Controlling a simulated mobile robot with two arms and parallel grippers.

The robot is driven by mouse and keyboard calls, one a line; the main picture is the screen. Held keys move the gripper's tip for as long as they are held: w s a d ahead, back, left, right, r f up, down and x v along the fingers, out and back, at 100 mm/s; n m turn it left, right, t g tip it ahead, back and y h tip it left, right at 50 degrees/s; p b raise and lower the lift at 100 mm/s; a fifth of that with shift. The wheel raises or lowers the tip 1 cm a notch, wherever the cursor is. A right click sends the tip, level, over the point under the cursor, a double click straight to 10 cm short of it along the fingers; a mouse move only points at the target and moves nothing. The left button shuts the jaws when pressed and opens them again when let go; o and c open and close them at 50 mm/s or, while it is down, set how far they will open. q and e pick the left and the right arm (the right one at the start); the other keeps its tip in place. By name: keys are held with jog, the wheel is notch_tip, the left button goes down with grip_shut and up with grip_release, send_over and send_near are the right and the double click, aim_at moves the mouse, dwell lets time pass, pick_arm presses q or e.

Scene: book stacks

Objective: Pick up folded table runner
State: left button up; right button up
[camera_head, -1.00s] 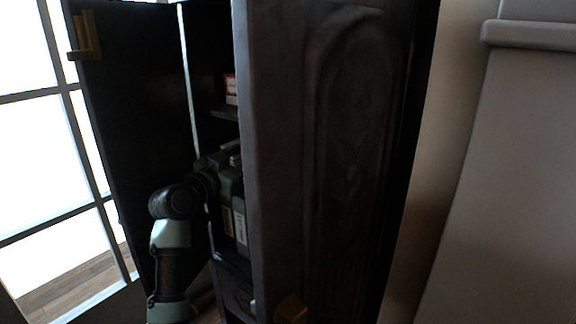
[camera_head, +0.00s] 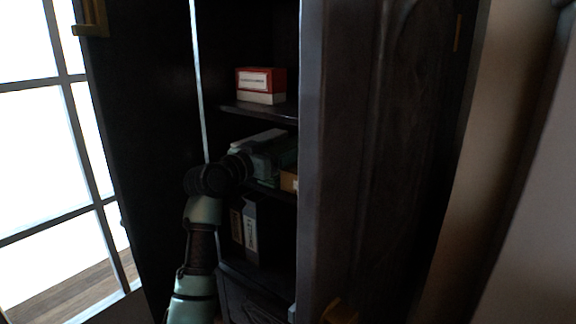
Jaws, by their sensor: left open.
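I cannot make out the folded table runner for certain. My left arm reaches up from the bottom into a dark open cabinet, and its left gripper (camera_head: 268,166) is at the middle shelf. The gripper is open, among grey-green shapes that are hard to tell apart in the shade. An orange-brown box (camera_head: 289,180) sits just right of it, partly hidden by the cabinet door. My right gripper is not in view.
A red and white box (camera_head: 261,86) stands on the upper shelf (camera_head: 258,111). Upright boxes or binders (camera_head: 250,229) stand on the lower shelf. The right cabinet door (camera_head: 375,160) hides the shelves' right side. The left door (camera_head: 145,150) stands open beside a bright window.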

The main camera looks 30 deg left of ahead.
pick_arm(q)
jog(key=shift+w+d, duration=0.1)
jog(key=shift+w, duration=0.55)
grip_shut()
jog(key=shift+r, duration=0.1)
